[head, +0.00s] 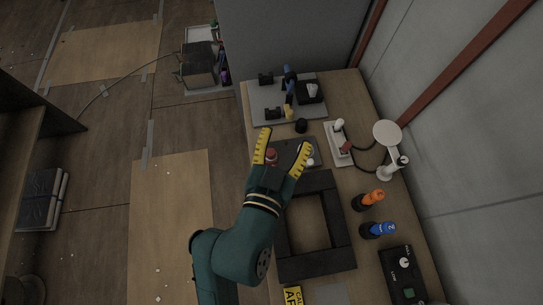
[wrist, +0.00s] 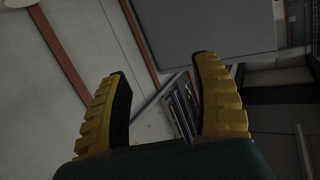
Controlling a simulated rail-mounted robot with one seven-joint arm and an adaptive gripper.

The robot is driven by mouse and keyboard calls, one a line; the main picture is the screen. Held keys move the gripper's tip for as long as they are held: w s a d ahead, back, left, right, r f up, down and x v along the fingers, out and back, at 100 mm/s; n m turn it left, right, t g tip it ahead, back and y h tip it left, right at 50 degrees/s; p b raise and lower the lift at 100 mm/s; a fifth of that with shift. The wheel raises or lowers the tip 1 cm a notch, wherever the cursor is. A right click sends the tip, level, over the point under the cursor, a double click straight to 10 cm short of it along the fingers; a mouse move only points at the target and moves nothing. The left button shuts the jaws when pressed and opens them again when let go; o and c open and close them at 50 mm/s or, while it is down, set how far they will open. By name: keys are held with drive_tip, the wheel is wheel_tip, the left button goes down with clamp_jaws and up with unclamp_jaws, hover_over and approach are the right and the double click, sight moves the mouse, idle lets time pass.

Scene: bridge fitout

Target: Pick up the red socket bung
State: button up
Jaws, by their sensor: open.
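A small red round piece (head: 271,155), which looks like the red socket bung, sits on a dark plate (head: 291,146) on the bench in the head view. My gripper (head: 285,141) is open, with its yellow fingers spread above that plate. The red piece shows just inside the left finger, and my gripper partly hides the plate. I cannot tell the height between them. In the wrist view my gripper (wrist: 163,92) has nothing between its fingers, and the red piece is not seen there.
A black square frame (head: 346,235) lies in front of the plate. Orange (head: 372,196) and blue (head: 377,230) bottle-like items, a white lamp (head: 387,133) and a power strip (head: 338,145) stand to the right. A grey tray of parts (head: 262,92) is behind. A wall bounds the right.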

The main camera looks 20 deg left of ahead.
drive_tip(key=s+a+f+n+g+b, duration=0.1)
drive_tip(key=s+f+b, duration=0.15)
drive_tip(key=f, duration=0.55)
drive_tip(key=s+a+f+b, duration=0.2)
drive_tip(key=f+b, duration=0.1)
drive_tip(key=f, duration=0.4)
drive_tip(key=s+a+f+n+g+b, duration=0.1)
drive_tip(key=s+f+b, duration=0.2)
drive_tip(key=f, duration=0.5)
approach(270, 154)
drive_tip(key=shift+y, duration=0.3)
drive_tip(key=x, duration=0.5)
drive_tip(key=shift+d+f+b, duration=0.1)
drive_tip(key=shift+f+b, duration=0.2)
drive_tip(key=shift+f, duration=0.05)
drive_tip(key=x, duration=0.3)
drive_tip(key=b+x, duration=0.1)
drive_tip(key=x, duration=0.1)
drive_tip(key=shift+w+r, duration=0.1)
drive_tip(key=shift+w, duration=0.35)
drive_tip(key=shift+d, duration=0.1)
drive_tip(key=shift+c, duration=0.3)
drive_tip(key=c, duration=0.9)
